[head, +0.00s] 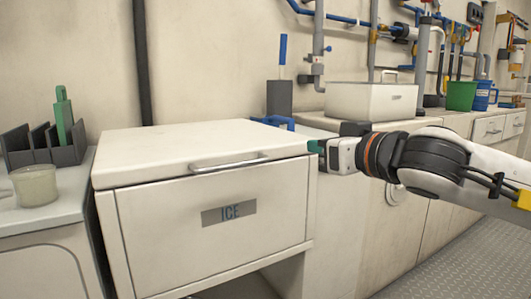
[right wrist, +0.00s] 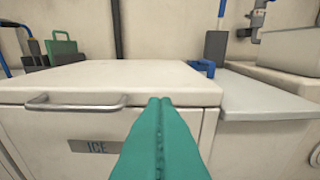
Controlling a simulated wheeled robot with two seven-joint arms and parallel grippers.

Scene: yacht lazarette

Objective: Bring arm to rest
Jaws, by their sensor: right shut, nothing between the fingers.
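My right arm reaches in from the right in the head view, with its gripper (head: 316,147) near the right front corner of the white ice chest (head: 200,150). In the right wrist view the teal fingers of the right gripper (right wrist: 160,100) are pressed together, with nothing between them. The ice chest (right wrist: 120,82) lies ahead of them with its lid down. Its metal handle (head: 230,163) is to the left of the fingers in the wrist view. I cannot tell whether the fingers touch the chest. My left gripper is out of view.
A counter at left holds a pale cup (head: 35,184) and a dark rack (head: 45,148) with a green board. Behind the chest's right side are a blue item (head: 272,121) and a white box (head: 370,101). A green bucket (head: 461,95) stands farther right. The floor (head: 440,255) at lower right is clear.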

